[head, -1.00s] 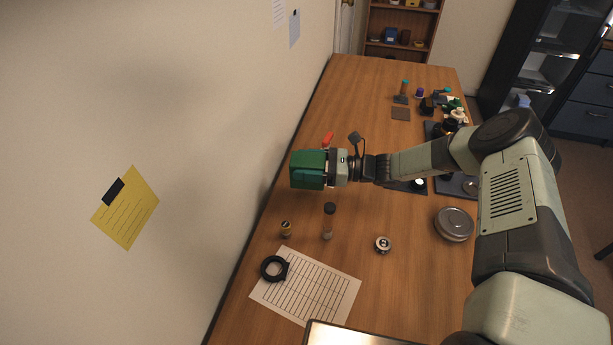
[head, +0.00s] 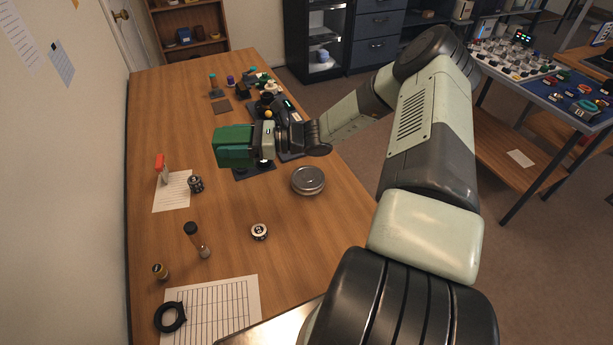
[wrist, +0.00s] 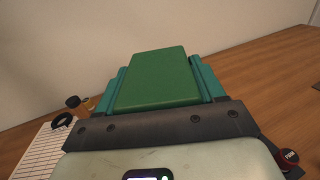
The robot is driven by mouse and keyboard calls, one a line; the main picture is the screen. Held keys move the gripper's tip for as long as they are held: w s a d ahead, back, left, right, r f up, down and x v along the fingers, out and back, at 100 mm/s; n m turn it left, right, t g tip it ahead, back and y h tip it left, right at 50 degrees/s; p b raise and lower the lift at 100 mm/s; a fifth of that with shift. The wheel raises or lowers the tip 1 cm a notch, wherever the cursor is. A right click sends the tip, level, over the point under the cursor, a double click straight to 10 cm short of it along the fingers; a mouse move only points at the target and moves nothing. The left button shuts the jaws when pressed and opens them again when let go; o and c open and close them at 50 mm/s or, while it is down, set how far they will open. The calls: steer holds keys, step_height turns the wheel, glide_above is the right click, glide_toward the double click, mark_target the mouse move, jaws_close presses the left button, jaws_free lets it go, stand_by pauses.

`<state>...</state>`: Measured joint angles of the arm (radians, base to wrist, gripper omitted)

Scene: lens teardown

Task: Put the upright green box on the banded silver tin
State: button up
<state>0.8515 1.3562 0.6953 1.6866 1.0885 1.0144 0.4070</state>
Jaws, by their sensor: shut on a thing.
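The green box (head: 233,150) is held in the air above the left middle of the table. My gripper (head: 248,143) is shut on it. In the wrist view the green box (wrist: 158,78) sits between the teal fingers of my gripper (wrist: 165,85), one along each side. A round silver tin (head: 308,180) with a banded side stands on the table, to the right of the box and a little nearer in the head view. Its top is bare. The box is apart from the tin. The tin does not show in the wrist view.
Wood around the tin is mostly free.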

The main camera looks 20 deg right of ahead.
steer(key=s+d+r+m+t+h, duration=0.1)
steer(key=s+d+m+t+h, duration=0.15)
steer(key=d, duration=0.65)
steer(key=s+d+m+t+h, duration=0.2)
steer(key=d+t, duration=0.2)
steer(key=d, duration=0.4)
glide_above(308, 176)
steer(key=shift+a+f, duration=0.15)
steer(key=shift+f, duration=4.65)
steer(key=shift+f, duration=0.1)
steer(key=o, duration=1.2)
steer(key=v, duration=1.2)
steer(key=shift+w, duration=0.1)
